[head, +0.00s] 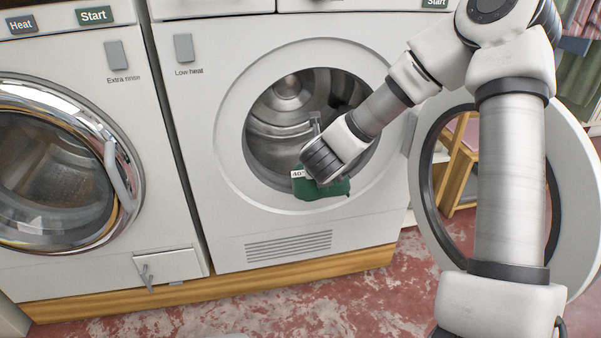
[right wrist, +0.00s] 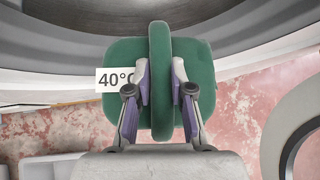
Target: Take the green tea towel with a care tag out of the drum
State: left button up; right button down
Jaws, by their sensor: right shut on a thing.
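The green tea towel (head: 322,189) hangs at the lower front rim of the open drum (head: 290,120) in the head view. Its white care tag (head: 298,174) shows at its left edge; in the right wrist view the tag (right wrist: 115,80) reads 40°C. My right gripper (right wrist: 160,88) is shut on a raised fold of the towel (right wrist: 118,55), with one finger on each side. In the head view the wrist hides the fingers and part of the towel. My left gripper is not in view.
The dryer's round door (head: 577,200) stands open at the right, behind my right arm. A washer with a closed door (head: 60,165) stands at the left. The red floor (head: 370,290) in front is clear.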

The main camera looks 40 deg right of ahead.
jog(key=s+a, duration=0.1)
jog(key=s+a+b, duration=0.1)
jog(key=s, duration=0.1)
jog(key=s+a, duration=0.1)
jog(key=s, duration=0.1)
jog(key=shift+s, duration=0.1)
dwell(0.3)
dwell(0.4)
